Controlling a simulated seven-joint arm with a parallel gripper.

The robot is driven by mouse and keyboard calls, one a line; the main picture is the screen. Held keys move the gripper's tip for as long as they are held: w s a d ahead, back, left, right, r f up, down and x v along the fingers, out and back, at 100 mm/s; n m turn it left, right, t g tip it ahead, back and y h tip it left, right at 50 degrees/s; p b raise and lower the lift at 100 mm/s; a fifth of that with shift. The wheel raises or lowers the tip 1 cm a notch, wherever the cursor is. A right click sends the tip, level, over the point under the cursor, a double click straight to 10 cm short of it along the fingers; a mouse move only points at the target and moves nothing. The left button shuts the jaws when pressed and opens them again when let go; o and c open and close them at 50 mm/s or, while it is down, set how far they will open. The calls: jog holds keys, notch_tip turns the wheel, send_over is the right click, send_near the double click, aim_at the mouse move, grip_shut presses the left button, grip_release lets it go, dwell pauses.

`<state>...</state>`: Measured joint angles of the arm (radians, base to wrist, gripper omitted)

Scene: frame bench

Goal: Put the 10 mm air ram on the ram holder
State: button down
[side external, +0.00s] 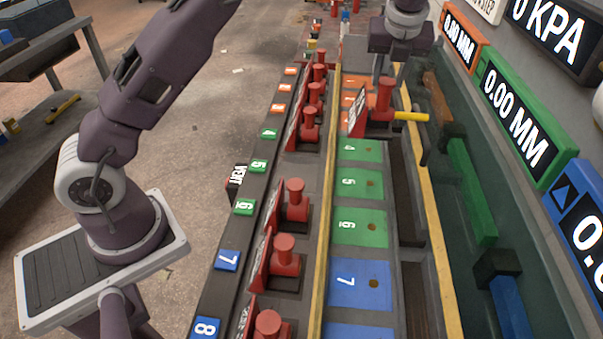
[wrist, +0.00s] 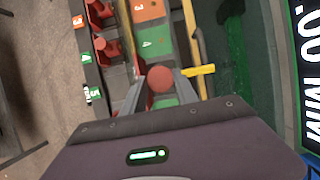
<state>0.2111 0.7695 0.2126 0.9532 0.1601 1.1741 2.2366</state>
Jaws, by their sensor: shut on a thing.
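My gripper (side external: 388,80) is shut on a red air ram (side external: 382,98) with a labelled plate on its left and a yellow rod sticking out to the right. It is over the numbered strip, near the orange and green pads. In the wrist view the round red top of the held ram (wrist: 160,80) sits between the fingertips of my gripper (wrist: 161,88). Several similar red rams (side external: 296,200) stand upright in a dark rack (side external: 262,225) on the left, with a gap near green tags 4 and 5. Which part is the ram holder, and the ram's size marking, I cannot tell.
A yellow rail (side external: 331,200) divides the rack from the numbered pads (side external: 363,229). Another yellow rail (side external: 437,270) runs along the right. Green and blue display boxes (side external: 515,115) stand along the far right. Green pads 5 and 6 and blue pad 7 are clear.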

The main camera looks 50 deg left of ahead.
jog(key=shift+r, duration=1.5)
jog(key=shift+s+a+r, duration=0.1)
jog(key=shift+s+a, duration=0.1)
jog(key=shift+a, duration=0.25)
jog(key=shift+s+a, duration=0.15)
jog(key=shift+a, duration=0.3)
jog(key=s+a, duration=1.1)
jog(key=s, duration=0.1)
notch_tip(320, 180, down, 21)
jog(key=shift+d, duration=0.15)
jog(key=shift+f, duration=0.25)
jog(key=c, duration=0.9)
grip_release()
jog(key=shift+c, duration=0.2)
